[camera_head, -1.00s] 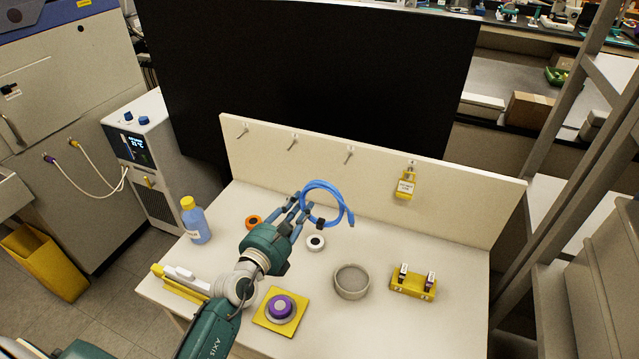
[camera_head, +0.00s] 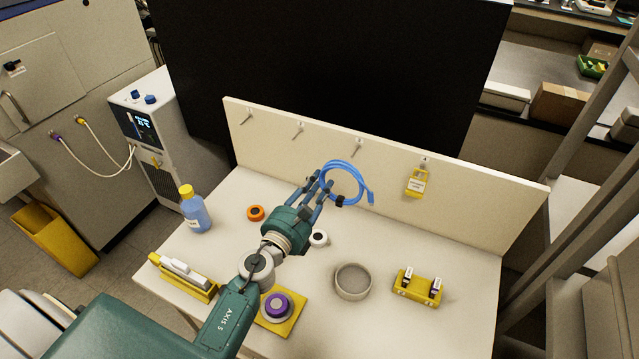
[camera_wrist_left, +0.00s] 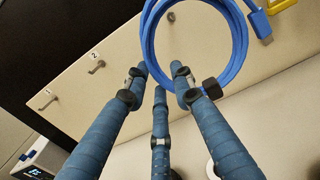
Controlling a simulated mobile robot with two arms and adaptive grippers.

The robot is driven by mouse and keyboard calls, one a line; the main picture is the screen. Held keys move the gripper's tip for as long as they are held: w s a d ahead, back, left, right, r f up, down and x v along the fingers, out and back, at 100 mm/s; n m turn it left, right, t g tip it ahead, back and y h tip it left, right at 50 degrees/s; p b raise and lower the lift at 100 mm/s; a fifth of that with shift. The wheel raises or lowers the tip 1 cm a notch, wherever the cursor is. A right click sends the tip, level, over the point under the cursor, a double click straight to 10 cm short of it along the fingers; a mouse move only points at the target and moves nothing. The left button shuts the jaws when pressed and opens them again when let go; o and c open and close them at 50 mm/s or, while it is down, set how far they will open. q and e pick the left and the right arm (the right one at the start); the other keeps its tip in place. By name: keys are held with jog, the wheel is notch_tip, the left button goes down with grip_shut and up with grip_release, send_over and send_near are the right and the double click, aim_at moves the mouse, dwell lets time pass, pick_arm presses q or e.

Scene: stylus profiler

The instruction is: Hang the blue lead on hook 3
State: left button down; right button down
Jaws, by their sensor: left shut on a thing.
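The blue lead (camera_head: 345,176) is a coiled loop with a black tie and a plug on a loose end. My left gripper (camera_head: 322,184) is shut on the lead's left side and holds it in the air in front of the white hook board. In the left wrist view the blue coil (camera_wrist_left: 195,45) is at the fingertips (camera_wrist_left: 160,82). Hook 3 (camera_head: 357,146) is a bare metal peg, just above the coil in the head view. In the left wrist view hook 3 (camera_wrist_left: 171,17) shows through the loop; the lead is not on it. My right gripper is out of view.
Hooks 1 (camera_head: 247,118) and 2 (camera_head: 298,132) are empty; a yellow tag (camera_head: 416,184) hangs from the fourth.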

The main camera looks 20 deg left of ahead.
pick_arm(q)
jog(key=shift+w, duration=1.1)
jog(key=shift+w+d, duration=0.1)
jog(key=shift+w, duration=1.1)
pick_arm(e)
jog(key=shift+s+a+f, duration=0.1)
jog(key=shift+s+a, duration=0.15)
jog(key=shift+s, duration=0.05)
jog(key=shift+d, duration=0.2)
pick_arm(q)
jog(key=shift+w, duration=0.1)
jog(key=shift+w+b, duration=0.35)
jog(key=shift+w, duration=1.5)
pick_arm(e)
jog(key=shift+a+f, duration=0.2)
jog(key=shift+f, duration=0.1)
